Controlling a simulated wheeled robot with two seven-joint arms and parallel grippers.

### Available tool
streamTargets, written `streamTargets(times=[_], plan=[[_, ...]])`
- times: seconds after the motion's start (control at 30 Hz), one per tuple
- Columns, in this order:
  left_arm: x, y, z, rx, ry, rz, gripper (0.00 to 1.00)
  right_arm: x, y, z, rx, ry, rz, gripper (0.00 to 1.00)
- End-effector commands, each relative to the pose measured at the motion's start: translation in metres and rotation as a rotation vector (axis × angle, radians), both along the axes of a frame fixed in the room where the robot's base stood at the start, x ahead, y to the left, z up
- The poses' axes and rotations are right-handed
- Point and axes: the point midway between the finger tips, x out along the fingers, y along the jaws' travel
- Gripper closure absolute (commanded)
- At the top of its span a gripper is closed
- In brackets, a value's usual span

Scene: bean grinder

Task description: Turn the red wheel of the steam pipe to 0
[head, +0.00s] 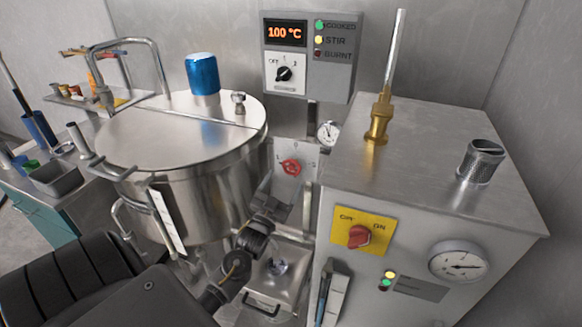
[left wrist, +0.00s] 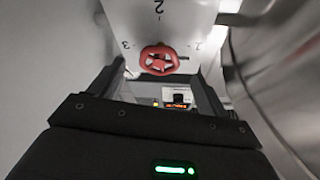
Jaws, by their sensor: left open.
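The red wheel (head: 291,167) sits on a light plate (head: 304,158) between the steel kettle and the steel cabinet. In the left wrist view the wheel (left wrist: 159,60) shows near the top middle, and its plate carries the marks 1, 2 and 3, seen upside down. I cannot read which mark the wheel points to. My left gripper (head: 283,188) is just below and in front of the wheel, open and empty. In the left wrist view its fingers reach up on either side below the wheel; I cannot tell if they touch it. My right gripper is not in view.
The large kettle (head: 190,190) stands close on the left. The cabinet (head: 425,150) on the right carries a red OFF/ON switch (head: 359,237) and a gauge (head: 458,262). A control box (head: 312,55) reading 100 °C hangs above. The gap around the wheel is narrow.

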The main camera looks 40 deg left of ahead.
Motion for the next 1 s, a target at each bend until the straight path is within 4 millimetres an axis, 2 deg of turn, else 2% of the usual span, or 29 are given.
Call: streamTargets(times=[0.1, 0.3, 0.5, 0.73, 0.77, 1.0], plan=[[0.022, 0.005, 0.012, 0.000, 0.000, 0.000, 0.23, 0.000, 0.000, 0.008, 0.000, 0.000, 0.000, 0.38], [0.046, 0.011, 0.020, 0.000, 0.001, 0.000, 0.23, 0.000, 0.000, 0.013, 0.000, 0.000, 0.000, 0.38], [0.056, 0.013, 0.023, 0.000, 0.002, 0.000, 0.23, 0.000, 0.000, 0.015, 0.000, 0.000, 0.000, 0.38], [0.056, 0.013, 0.023, 0.000, 0.002, 0.000, 0.23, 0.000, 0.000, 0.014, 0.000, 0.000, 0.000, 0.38], [0.056, 0.013, 0.023, 0.000, 0.002, 0.000, 0.24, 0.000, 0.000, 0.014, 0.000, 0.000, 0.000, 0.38], [0.056, 0.013, 0.023, 0.000, 0.002, 0.000, 0.56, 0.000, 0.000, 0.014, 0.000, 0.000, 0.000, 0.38]])
